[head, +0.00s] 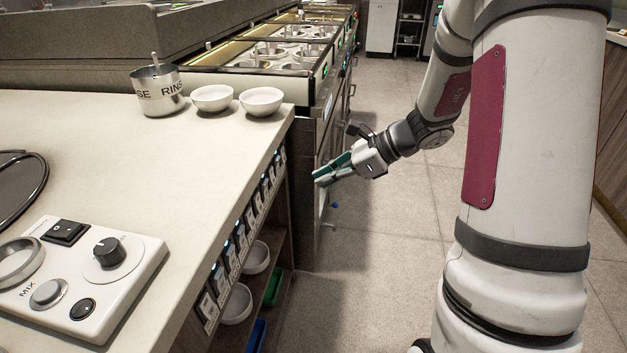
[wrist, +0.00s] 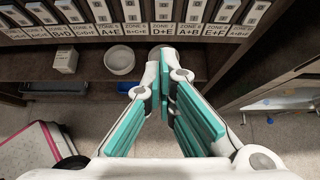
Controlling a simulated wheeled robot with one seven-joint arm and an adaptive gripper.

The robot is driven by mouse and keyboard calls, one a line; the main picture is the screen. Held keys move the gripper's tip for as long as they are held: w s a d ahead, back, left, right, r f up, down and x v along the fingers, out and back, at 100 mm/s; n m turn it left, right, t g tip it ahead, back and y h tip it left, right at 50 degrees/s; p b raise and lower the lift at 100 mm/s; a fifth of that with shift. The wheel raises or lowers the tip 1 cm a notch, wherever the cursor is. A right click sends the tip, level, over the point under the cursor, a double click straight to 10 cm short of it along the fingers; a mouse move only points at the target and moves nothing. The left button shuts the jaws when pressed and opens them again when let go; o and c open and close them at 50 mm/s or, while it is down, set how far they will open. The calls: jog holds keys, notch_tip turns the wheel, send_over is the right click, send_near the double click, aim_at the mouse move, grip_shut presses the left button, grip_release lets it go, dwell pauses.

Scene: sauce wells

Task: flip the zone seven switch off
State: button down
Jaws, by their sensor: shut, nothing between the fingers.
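A row of zone switches (head: 238,242) runs along the front edge of the counter, each on a light plate with a small lit mark. In the wrist view the switch row (wrist: 165,12) lies across the top, with labels such as A+E, D+E, A+B and E+F.
Below the switches, an open shelf holds white bowls (head: 236,304), a green tray (head: 272,287) and a blue tray (head: 256,338).

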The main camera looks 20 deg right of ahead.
aim_at(266, 188)
jog(key=b+x, duration=0.1)
jog(key=x, duration=0.2)
jog(key=a+r+b+x, duration=0.1)
jog(key=x, duration=0.3)
jog(key=r+b+x, duration=0.1)
jog(key=b+x, duration=0.1)
jog(key=x, duration=0.2)
jog(key=shift+w+a, duration=0.2)
jog(key=shift+w, duration=0.2)
jog(key=shift+w+a+r+p, duration=0.2)
jog(key=shift+w+a+p, duration=0.1)
jog(key=shift+p, duration=0.1)
jog(key=shift+r, duration=0.15)
jog(key=shift+r+p, duration=0.7)
